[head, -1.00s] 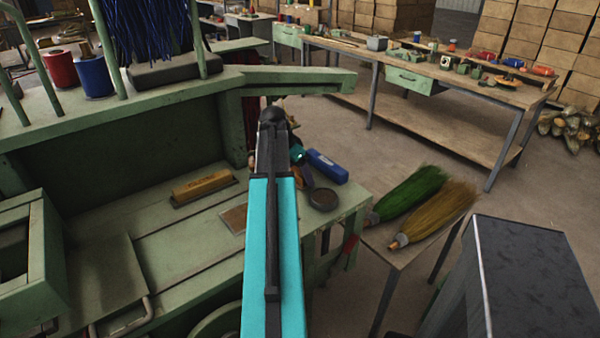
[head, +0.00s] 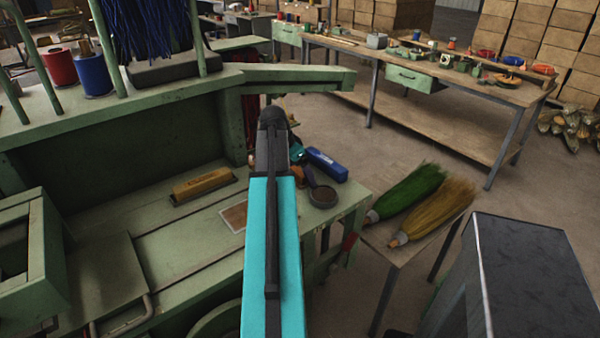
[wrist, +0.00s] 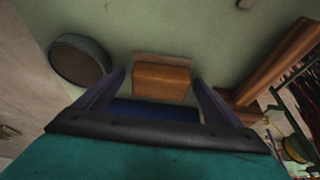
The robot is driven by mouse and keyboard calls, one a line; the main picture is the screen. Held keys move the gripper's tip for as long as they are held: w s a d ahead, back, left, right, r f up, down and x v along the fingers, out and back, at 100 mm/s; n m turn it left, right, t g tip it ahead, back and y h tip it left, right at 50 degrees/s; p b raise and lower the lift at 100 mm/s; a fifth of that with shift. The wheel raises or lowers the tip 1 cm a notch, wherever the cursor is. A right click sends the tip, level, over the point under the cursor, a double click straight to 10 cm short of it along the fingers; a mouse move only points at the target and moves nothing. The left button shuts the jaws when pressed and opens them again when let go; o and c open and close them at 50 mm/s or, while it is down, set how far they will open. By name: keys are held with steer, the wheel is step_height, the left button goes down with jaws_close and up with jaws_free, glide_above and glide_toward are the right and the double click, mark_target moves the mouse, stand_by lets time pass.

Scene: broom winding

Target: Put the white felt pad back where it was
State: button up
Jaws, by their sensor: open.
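I cannot make out a white felt pad in either view. My gripper (wrist: 160,90) is open in the wrist view, its two dark fingers spread above the green work surface. A brown block (wrist: 162,80) with a paler strip along its far side shows between and beyond the fingertips. A dark blue bar (wrist: 150,110) shows closer in, partly hidden by the gripper's base. I see no contact between the fingers and either thing.
A dark round tin (head: 323,197) and a blue box (head: 326,164) are on the green bench's right end. A flat tan piece (head: 235,215) is left of my arm. A wood-backed brush (head: 204,184) lies farther left. Green (head: 408,190) and tan (head: 437,210) broom heads lie on a small table.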

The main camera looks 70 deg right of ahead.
steer(key=b+v, duration=0.1)
steer(key=v, duration=1.1)
steer(key=shift+a, duration=0.1)
stand_by(1.0)
